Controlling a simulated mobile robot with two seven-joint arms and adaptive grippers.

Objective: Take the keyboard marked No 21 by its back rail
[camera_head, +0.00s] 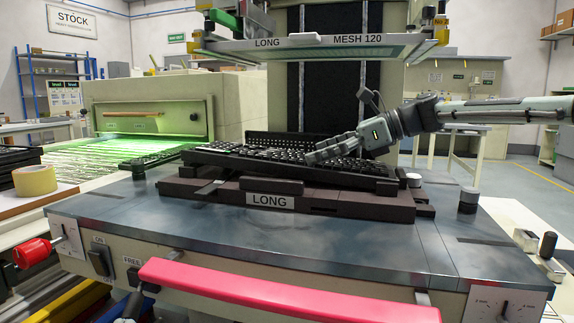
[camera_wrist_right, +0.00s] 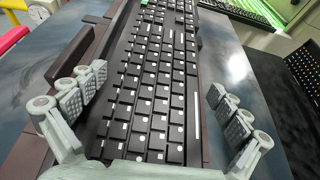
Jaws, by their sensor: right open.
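A black keyboard (camera_head: 280,158) lies on the dark fixture (camera_head: 345,204) labelled LONG, on the press table. I cannot read a No 21 mark on it. My right gripper (camera_head: 318,155) reaches in from the right, over the keyboard's right half. In the right wrist view, the keyboard (camera_wrist_right: 150,85) runs lengthwise between the two fingers of the open right gripper (camera_wrist_right: 157,84). One finger appears on each side, and nothing is held. Whether the fingers touch the keyboard, I cannot tell. The back rail is not clearly distinguishable. My left gripper is not in view.
The printing screen (camera_head: 300,48), marked LONG and MESH 120, hangs above the keyboard. Another keyboard (camera_head: 155,157) lies at left by the green-lit dryer (camera_head: 170,115).

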